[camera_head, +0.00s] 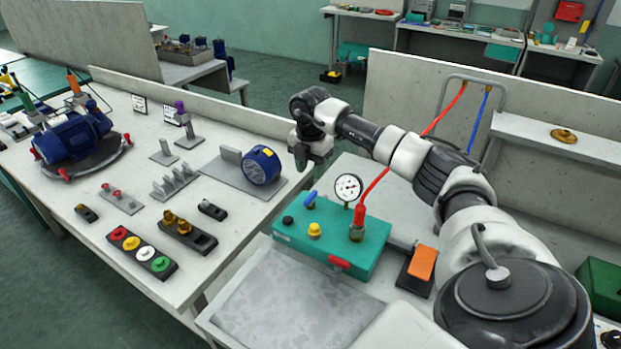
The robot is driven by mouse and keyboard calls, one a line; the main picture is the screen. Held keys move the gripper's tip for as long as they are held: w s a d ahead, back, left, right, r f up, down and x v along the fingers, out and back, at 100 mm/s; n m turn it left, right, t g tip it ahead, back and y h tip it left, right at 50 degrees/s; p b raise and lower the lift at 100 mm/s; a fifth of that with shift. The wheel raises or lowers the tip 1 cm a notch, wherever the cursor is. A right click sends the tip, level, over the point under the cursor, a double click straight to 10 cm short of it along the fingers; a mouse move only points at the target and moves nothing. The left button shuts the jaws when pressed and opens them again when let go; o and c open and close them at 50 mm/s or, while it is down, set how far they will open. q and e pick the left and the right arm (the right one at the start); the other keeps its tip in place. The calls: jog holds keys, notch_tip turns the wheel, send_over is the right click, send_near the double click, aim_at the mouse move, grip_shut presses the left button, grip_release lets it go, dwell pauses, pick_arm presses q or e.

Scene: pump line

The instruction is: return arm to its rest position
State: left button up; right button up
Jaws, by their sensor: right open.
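My right arm comes in from the lower right and reaches up and left over the green test box. My right gripper (304,159) hangs at its end, above the gap between the two benches, with its fingers pointing down. It looks empty. The fingertips are small and dark, and no object shows between them. The blue round part (262,166) on its grey plate stands just left of the gripper, apart from it in the picture. My left gripper is not in view.
The green box (330,240) carries a pressure gauge (348,187) and a red hose (374,185). An orange pad (422,262) lies right of it. A blue pump (75,135), button strip (142,252) and fittings stand on the left bench. A low panel (400,95) rises behind.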

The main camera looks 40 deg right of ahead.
notch_tip(320, 180, up, 2)
jog(key=shift+r, duration=0.15)
dwell(0.6)
